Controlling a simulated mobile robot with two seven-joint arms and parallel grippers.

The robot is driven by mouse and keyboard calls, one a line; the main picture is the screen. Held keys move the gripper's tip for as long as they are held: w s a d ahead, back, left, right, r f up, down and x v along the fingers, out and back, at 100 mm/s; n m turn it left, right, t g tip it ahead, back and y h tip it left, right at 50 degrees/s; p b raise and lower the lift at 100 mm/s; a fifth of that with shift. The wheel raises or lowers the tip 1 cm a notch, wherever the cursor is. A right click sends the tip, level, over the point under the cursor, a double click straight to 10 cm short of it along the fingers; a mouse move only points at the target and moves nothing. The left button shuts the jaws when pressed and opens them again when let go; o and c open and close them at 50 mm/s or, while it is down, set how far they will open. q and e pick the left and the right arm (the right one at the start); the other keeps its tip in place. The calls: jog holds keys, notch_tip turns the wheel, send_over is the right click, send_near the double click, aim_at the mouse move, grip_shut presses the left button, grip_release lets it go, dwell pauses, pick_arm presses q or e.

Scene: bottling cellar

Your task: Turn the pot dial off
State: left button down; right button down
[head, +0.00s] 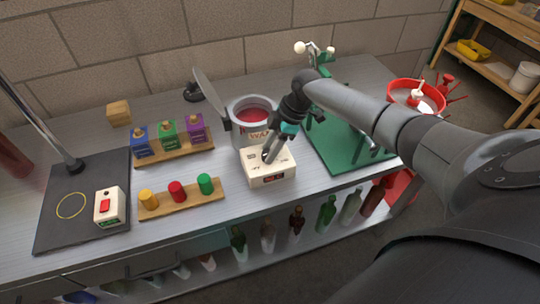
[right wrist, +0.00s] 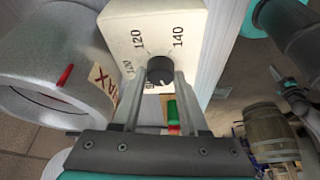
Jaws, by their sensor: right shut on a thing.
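The pot (head: 252,109) holds red wax, and its lid stands tilted at its left side. My right gripper (head: 268,155) reaches down to the box and is shut on the dial. In the right wrist view its fingertips (right wrist: 158,78) lie on both sides of the dial. My left gripper is not in view.
Left of the box are a wooden strip (head: 182,199) with yellow, red and green stoppers, and a rack with blue, green and purple packs (head: 167,135). A white switch box (head: 109,206) lies on a dark mat. A green board (head: 345,148) is at the right.

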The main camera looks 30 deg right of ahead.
jog(key=shift+f+n+g+b, duration=0.1)
jog(key=shift+n+g+b, duration=0.3)
jog(key=shift+n+b, duration=0.5)
jog(key=shift+c, duration=2.2)
grip_release()
jog(key=v, duration=1.5)
jog(key=shift+d+p, duration=0.15)
jog(key=shift+p, duration=0.3)
